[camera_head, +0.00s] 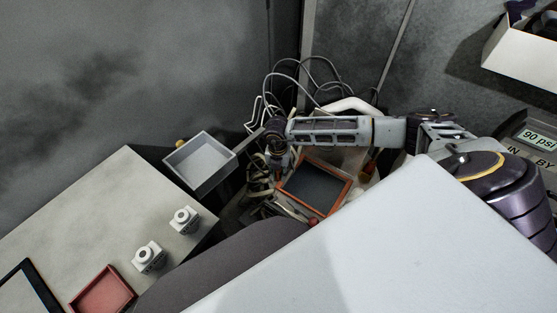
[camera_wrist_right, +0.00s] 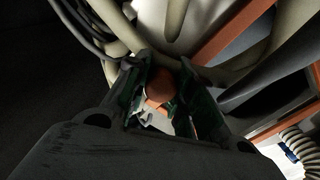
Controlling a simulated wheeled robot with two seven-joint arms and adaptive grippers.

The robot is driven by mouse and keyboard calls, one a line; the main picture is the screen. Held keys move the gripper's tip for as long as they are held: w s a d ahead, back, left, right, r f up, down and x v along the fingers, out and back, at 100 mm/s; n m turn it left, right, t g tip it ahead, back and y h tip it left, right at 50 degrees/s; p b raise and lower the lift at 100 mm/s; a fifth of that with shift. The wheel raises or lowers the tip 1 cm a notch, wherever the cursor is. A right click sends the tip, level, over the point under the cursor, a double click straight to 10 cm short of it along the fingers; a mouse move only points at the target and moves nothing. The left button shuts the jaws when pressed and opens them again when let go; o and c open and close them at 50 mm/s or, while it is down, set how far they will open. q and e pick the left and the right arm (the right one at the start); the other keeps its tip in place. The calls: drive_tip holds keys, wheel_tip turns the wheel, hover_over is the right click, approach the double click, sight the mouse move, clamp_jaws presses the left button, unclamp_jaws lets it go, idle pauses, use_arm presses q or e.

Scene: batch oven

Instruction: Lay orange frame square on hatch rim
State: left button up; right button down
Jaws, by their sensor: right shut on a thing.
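The orange frame (camera_head: 346,191) surrounds a dark rectangular area in the middle of the head view. In the right wrist view, its orange bars (camera_wrist_right: 236,30) run at the upper right. My right gripper (camera_head: 281,170) points down at the frame's left side. In the right wrist view, the gripper (camera_wrist_right: 162,92) is shut on a rounded orange piece that looks like part of the frame; the join is not clear. The hatch rim cannot be told apart from the frame, and whether they touch or line up is unclear. My left gripper is out of view.
Pale hoses (camera_wrist_right: 285,40) and cables crowd around the frame and gripper. A grey open tray (camera_head: 200,181) stands to the left. A table (camera_head: 100,215) at lower left holds two white fittings (camera_head: 149,257) and a red tray (camera_head: 103,291). A large pale surface (camera_head: 390,245) fills the lower right.

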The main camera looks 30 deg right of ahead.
drive_tip(key=shift+f, duration=0.4)
idle(0.4)
drive_tip(key=c, duration=1.1)
unclamp_jaws()
drive_tip(key=shift+c, duration=0.2)
drive_tip(key=shift+a+r, duration=0.1)
drive_tip(key=shift+r, duration=5.9)
